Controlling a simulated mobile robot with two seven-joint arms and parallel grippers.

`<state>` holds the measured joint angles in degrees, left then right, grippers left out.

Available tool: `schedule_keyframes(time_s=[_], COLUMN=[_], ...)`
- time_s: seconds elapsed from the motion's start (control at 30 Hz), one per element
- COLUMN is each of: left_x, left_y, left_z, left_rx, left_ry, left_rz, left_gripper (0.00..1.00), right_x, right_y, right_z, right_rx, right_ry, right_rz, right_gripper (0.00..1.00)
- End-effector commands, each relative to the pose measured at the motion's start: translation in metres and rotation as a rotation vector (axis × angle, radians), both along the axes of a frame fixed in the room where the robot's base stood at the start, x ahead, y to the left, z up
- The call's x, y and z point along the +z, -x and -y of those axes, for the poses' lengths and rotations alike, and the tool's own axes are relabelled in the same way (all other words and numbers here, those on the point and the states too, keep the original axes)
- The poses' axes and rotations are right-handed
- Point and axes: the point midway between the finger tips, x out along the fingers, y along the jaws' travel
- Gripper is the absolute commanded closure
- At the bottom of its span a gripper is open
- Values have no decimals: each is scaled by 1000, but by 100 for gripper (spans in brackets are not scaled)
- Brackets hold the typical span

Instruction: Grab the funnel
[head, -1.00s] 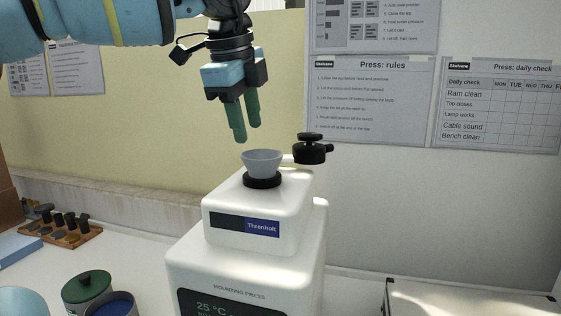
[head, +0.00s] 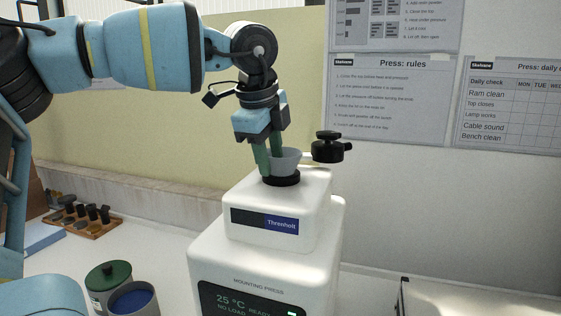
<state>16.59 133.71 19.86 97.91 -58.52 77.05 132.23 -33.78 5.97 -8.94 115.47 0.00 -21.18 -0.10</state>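The grey funnel (head: 287,163) sits upright in the black ring (head: 282,179) on top of the white mounting press (head: 262,252). My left gripper (head: 268,156) points down at the funnel's left side. One green finger is outside the funnel on the left. The other comes down at the rim, its tip hidden by the funnel, so I cannot tell whether it is inside or behind. The fingers are apart, with about the same gap as before. I cannot tell whether either touches the funnel. My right gripper is not in view.
A black knob on an arm (head: 328,148) stands right of the funnel, close to it. A wooden rack (head: 88,228) with dark pieces, a green-lidded jar (head: 108,281) and a blue-filled pot (head: 133,303) are at left. The wall with posters is behind.

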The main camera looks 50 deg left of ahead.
Motion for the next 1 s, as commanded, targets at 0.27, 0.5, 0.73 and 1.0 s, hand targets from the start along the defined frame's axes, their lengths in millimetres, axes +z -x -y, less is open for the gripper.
schedule_keyframes(time_s=[0.27, 0.5, 0.73, 1.0], left_x=[-4, -4, -4, -5], left_y=[-1, -1, -1, -1], left_z=[0, 0, -1, -1], left_rx=[-1, -1, 0, 1], left_ry=[-1, -1, -2, -3], left_rz=[0, 0, -2, -3], left_gripper=[62, 90, 100, 100], right_x=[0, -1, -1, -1], right_y=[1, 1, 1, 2], right_z=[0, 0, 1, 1], right_rx=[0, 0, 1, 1], right_ry=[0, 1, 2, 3], right_rz=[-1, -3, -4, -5], right_gripper=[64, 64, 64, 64])
